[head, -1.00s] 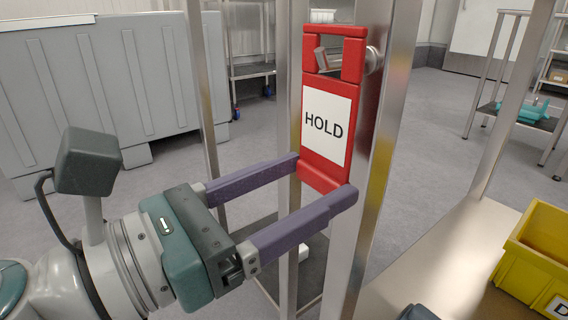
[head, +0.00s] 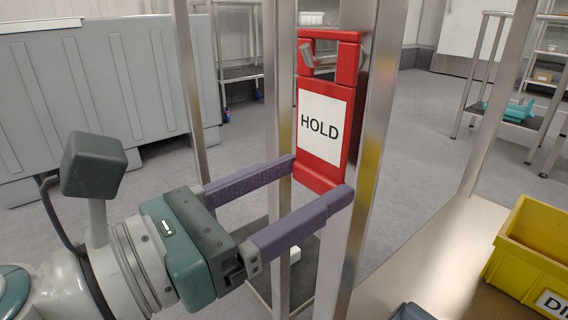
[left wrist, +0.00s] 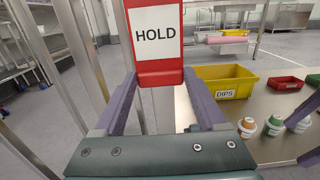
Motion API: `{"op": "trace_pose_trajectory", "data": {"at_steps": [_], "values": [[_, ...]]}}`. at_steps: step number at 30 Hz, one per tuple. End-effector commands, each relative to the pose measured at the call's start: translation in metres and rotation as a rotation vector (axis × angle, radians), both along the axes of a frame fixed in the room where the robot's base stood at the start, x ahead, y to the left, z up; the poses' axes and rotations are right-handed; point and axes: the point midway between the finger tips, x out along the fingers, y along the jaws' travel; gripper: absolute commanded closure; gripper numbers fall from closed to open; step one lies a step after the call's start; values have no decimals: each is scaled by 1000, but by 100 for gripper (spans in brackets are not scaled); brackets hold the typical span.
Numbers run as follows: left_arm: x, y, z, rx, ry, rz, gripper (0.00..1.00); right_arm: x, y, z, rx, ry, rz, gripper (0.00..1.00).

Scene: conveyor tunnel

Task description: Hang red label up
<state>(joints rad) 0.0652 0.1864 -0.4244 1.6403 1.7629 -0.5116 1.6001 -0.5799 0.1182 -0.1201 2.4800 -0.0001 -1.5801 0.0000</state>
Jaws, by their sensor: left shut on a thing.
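The red label (head: 321,170), with a white "HOLD" panel, is upright against the metal frame post (head: 362,150). It has an open window near its top, and a metal piece (head: 306,56) shows in that window. I cannot tell whether the label's weight rests on it. My left gripper (head: 321,176) is shut on the label's lower end, one purple finger on each side. In the left wrist view the label (left wrist: 156,68) stands between the fingertips (left wrist: 159,77), its top cut off.
A yellow bin (head: 537,245) stands on the metal surface (head: 425,270) at right. The left wrist view also shows a red tray (left wrist: 286,83) and several small containers (left wrist: 249,124) there. Upright posts stand close around the gripper.

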Motion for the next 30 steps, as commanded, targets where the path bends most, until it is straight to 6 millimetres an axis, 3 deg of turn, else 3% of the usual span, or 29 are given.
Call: {"op": "trace_pose_trajectory", "data": {"at_steps": [20, 21, 27, 30], "values": [[0, 0, -11, -1, 1, 0, 100, 0, 0, -10, 0, 0, 0, 0], [0, 0, -11, -1, 1, 0, 24, 0, 0, -10, 0, 0, 0, 0], [0, 0, -11, -1, 1, 0, 2, 0, 0, -10, 0, 0, 0, 0], [0, 0, -11, 0, 0, 0, 0, 0, 0, -10, 0, 0, 0, 0]]}}
